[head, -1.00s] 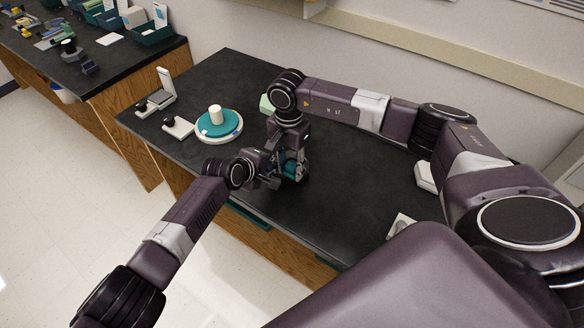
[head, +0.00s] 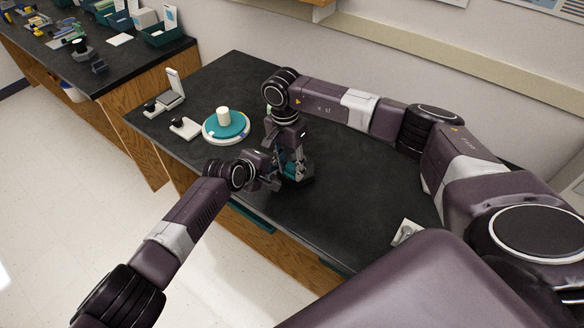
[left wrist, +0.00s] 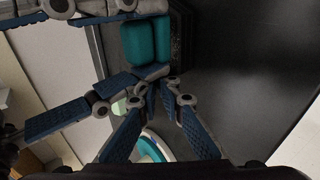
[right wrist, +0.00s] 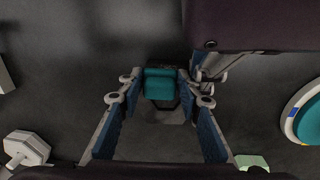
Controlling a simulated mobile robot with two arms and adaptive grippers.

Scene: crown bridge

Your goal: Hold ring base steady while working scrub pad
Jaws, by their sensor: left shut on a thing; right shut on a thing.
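The ring base (head: 303,182) is a dark, low piece on the black worktop, mostly hidden by my grippers. It shows as a dark edge in the left wrist view (left wrist: 181,40). The teal scrub pad (right wrist: 160,84) is above the dark base in the right wrist view; it also shows in the left wrist view (left wrist: 146,40). My right gripper (head: 297,162) reaches down from above, its fingers on either side of the pad, shut on it. My left gripper (head: 272,181) comes in from the left, low, with its fingertips shut at the base's side; the exact contact is hidden.
A round white and teal turntable (head: 226,126) with a cream cylinder (head: 223,115) stands behind left. A pale block (head: 405,231) lies at the front right. The worktop's middle is clear.

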